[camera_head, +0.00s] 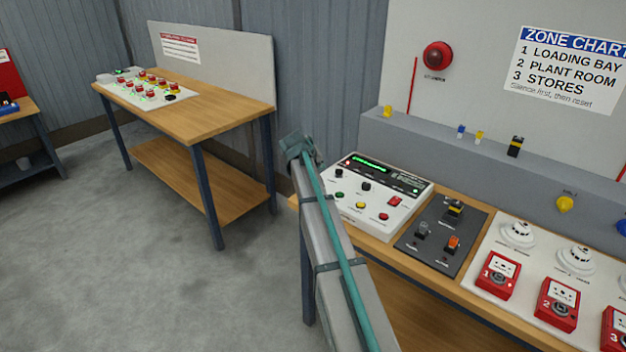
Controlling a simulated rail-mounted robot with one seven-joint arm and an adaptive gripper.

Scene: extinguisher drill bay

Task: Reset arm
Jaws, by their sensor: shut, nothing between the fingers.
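My arm rises from the bottom of the head view, a long grey link with a teal hose strapped along it. It ends at a grey-green joint in front of the gap between the two benches. No gripper fingers show beyond that joint, so my gripper is not in view. The arm's upper part overlaps the left end of the near bench in the picture; I cannot tell how far apart they are.
The near bench holds a white control panel (367,214), a dark switch plate (470,243) and several red call points (498,278). A red bell (437,56) hangs above. A wooden bench (215,115) stands left. Grey floor (120,265) is clear at left.

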